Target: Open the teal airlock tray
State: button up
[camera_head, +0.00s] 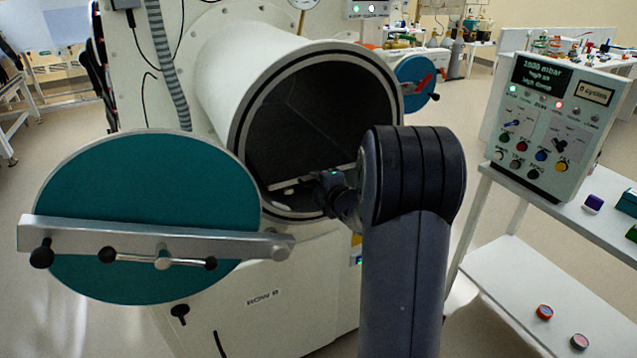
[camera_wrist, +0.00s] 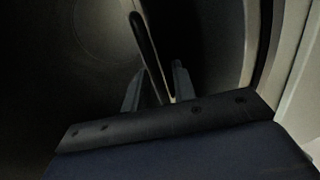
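The teal airlock's round door (camera_head: 150,185) stands swung open to the left, with a metal bar and black-knobbed handle across it. Inside the open chamber (camera_head: 320,110), the light front edge of the tray (camera_head: 300,183) shows low down; most of the tray is dark or hidden by my arm. My gripper (camera_head: 322,184) is at the chamber mouth by this edge. In the wrist view my gripper's fingers (camera_wrist: 158,88) stand apart, on either side of a thin light edge and a dark bar-like handle (camera_wrist: 143,38). Contact cannot be told.
A control panel (camera_head: 550,125) stands at right above a white shelf (camera_head: 535,285) with small coloured items. A second blue round door (camera_head: 415,82) is behind. Open floor lies at the left.

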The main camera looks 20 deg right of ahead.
jog(key=shift+c, duration=0.3)
grip_shut()
dwell(0.3)
